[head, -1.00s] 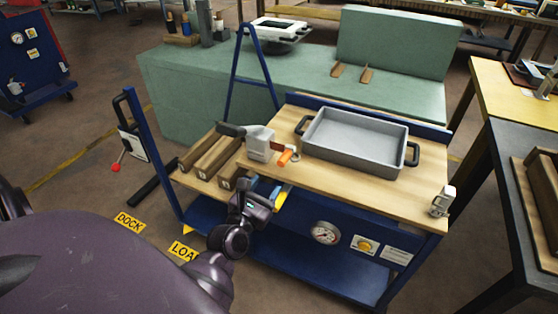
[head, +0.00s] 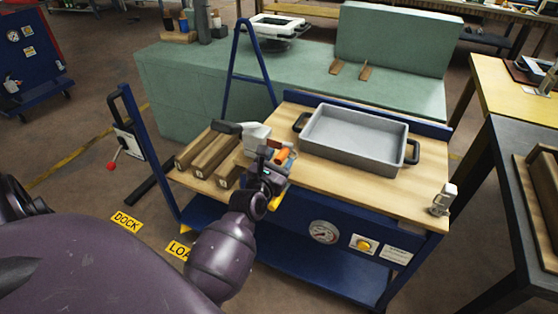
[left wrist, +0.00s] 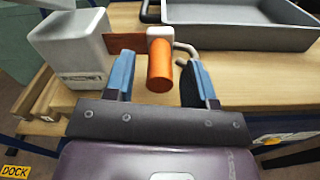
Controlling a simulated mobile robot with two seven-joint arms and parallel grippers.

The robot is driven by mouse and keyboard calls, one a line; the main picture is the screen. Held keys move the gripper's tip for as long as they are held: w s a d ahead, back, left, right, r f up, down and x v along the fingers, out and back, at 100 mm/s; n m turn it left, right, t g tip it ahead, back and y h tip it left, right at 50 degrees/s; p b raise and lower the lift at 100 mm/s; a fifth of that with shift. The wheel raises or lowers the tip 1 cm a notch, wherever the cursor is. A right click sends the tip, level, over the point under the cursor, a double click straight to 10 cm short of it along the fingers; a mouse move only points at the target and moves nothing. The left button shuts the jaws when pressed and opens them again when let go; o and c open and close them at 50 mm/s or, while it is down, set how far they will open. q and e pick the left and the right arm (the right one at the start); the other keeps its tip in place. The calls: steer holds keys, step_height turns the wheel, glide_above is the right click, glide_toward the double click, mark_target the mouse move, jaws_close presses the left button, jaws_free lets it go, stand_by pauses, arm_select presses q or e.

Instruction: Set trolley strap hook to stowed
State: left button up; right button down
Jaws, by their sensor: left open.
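The strap hook has an orange handle (head: 282,155), which also shows in the left wrist view (left wrist: 160,70), where it points toward me. It joins a white block with a flat orange bar on the left and a bent grey hook (left wrist: 186,50) on the right. A light grey housing (head: 257,135) stands left of it on the trolley top (head: 330,188). My left gripper (head: 276,160) is open at the handle. In the left wrist view its two blue-faced fingers (left wrist: 158,78) stand either side of the handle, with gaps showing. My right gripper is not in view.
A grey tray (head: 350,156) with black handles sits on the trolley, right of the hook. Wooden blocks (head: 212,152) lie at its left end. A blue frame post (head: 146,150) stands at the left. A small metal fitting (head: 444,198) is at the right corner.

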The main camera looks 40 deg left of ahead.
arm_select(q)
jaws_close()
steer(key=a, duration=0.2)
steer(key=s+a, duration=0.1)
steer(key=a, duration=0.1)
steer(key=shift+s+a+r+p, duration=0.1)
steer(key=shift+a+p, duration=0.2)
steer(key=shift+a, duration=0.1)
